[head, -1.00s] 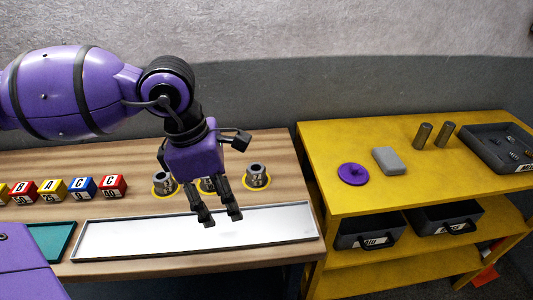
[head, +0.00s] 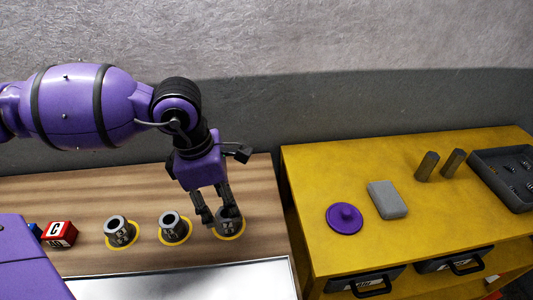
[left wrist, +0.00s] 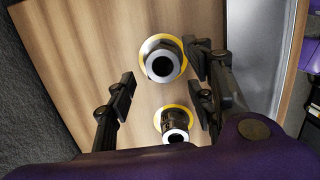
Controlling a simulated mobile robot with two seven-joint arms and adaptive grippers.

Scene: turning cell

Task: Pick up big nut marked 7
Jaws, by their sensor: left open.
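Three grey metal nuts stand upright in a row on the wooden table, each on a yellow ring: a left nut (head: 116,228), a middle nut (head: 171,222) and a right nut (head: 229,225). Their side marks are too small to read surely, so I cannot tell which is marked 7. My left gripper (head: 217,214) is open and low at the right nut, partly covering its top. The left wrist view shows the open fingers (left wrist: 160,83), one nut (left wrist: 162,80) near the tips and another nut (left wrist: 177,119) nearer the palm. My right gripper is out of view.
A pale tray (head: 190,284) lies along the table's front. A red lettered block (head: 60,235) is at left. Across a gap, the yellow bench (head: 300,190) holds a purple lidded disc (head: 344,218), a grey block (head: 387,199), two cylinders and a dark bin (head: 480,168).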

